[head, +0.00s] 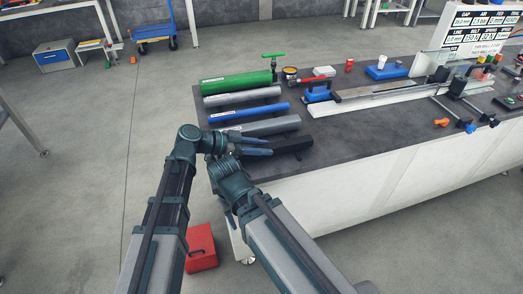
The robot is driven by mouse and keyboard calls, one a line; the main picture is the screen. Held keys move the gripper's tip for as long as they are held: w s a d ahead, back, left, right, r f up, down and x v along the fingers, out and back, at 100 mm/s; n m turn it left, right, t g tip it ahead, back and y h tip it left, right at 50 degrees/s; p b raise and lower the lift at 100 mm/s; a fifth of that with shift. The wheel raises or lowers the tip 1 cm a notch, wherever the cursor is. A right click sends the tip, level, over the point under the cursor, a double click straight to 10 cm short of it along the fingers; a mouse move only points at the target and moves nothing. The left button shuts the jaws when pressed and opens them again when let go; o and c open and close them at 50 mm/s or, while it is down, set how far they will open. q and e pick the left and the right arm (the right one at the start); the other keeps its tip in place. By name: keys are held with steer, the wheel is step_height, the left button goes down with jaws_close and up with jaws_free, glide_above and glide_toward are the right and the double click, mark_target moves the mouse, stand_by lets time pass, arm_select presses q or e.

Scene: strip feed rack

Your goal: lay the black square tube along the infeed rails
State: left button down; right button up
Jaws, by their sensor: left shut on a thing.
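The black square tube (293,144) lies at the near-left edge of the dark bench top, in front of the row of other tubes. My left gripper (262,147) reaches in from the left and is shut on the left end of the black square tube. My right gripper (230,160) is close beside it, low at the bench corner; its fingers are mostly hidden, so its opening cannot be told. The infeed rails (375,99) run long and pale across the bench to the right, apart from the tube.
Green (236,83), grey (242,97) and blue (248,112) tubes and another grey tube (265,127) lie behind the black one. A blue clamp (317,93) stands at the rails' left end. The bench front right of the tube is clear. A red box (202,249) is on the floor.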

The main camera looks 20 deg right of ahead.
arm_select(q)
steer(key=shift+f+b, duration=0.2)
steer(key=shift+b, duration=0.1)
steer(key=c, duration=0.5)
jaws_free()
